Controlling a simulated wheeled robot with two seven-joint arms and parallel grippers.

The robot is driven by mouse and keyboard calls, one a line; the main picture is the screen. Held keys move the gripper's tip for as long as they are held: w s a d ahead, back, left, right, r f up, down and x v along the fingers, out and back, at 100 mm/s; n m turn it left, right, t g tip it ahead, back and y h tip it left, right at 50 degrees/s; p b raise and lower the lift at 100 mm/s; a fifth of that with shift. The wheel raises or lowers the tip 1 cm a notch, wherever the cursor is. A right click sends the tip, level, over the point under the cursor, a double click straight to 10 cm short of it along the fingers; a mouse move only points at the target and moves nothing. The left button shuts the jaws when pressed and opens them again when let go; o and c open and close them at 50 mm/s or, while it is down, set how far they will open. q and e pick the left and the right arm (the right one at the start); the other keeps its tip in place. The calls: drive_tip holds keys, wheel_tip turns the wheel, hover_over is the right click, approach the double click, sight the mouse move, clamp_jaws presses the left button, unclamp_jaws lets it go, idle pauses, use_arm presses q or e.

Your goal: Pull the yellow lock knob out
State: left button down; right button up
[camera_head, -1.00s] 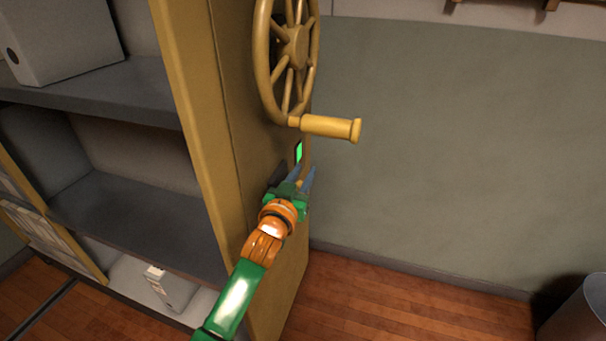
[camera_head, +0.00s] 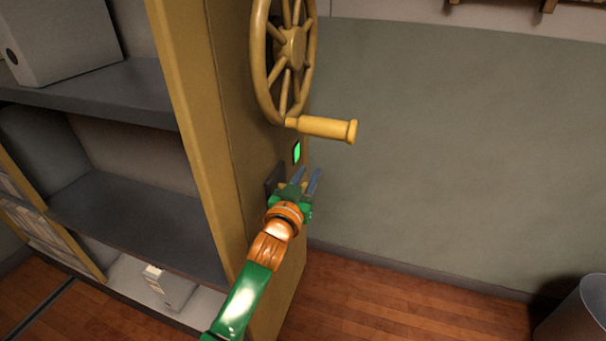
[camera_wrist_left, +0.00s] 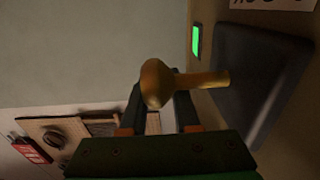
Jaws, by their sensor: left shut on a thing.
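The yellow lock knob (camera_wrist_left: 154,84) has a rounded head and a short shaft that runs right to a dark plate (camera_wrist_left: 262,85) in the left wrist view. My left gripper (camera_wrist_left: 160,95) is shut on it, with one dark finger on each side of it. In the head view my left gripper (camera_head: 307,180) is beside the yellow shelf end panel (camera_head: 232,130), below the green light (camera_head: 296,153). There the knob is mostly hidden by the gripper, and the dark plate (camera_head: 274,179) shows just left of it. My right gripper is not in view.
A yellow spoked handwheel (camera_head: 291,48) with a protruding handle (camera_head: 326,128) is above the gripper. Grey shelves (camera_head: 135,215) are to the left. Open floor (camera_head: 400,300) and a bare wall lie to the right, with a grey bin (camera_head: 580,310) at the far right.

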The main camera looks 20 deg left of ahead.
use_arm(q)
drive_tip(key=shift+d+f, duration=0.15)
drive_tip(key=shift+d, duration=0.65)
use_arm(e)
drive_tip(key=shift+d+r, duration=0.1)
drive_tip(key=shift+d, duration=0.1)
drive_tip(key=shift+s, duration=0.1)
use_arm(q)
drive_tip(key=c, duration=0.9)
unclamp_jaws()
drive_tip(key=shift+d, duration=0.2)
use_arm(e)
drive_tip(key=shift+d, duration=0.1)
use_arm(q)
drive_tip(key=shift+s, duration=0.1)
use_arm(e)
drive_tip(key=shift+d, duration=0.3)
use_arm(q)
drive_tip(key=s, duration=0.3)
drive_tip(key=s+p, duration=0.1)
drive_tip(key=s, duration=0.3)
drive_tip(key=shift+a+p, duration=0.2)
drive_tip(key=shift+p, duration=0.1)
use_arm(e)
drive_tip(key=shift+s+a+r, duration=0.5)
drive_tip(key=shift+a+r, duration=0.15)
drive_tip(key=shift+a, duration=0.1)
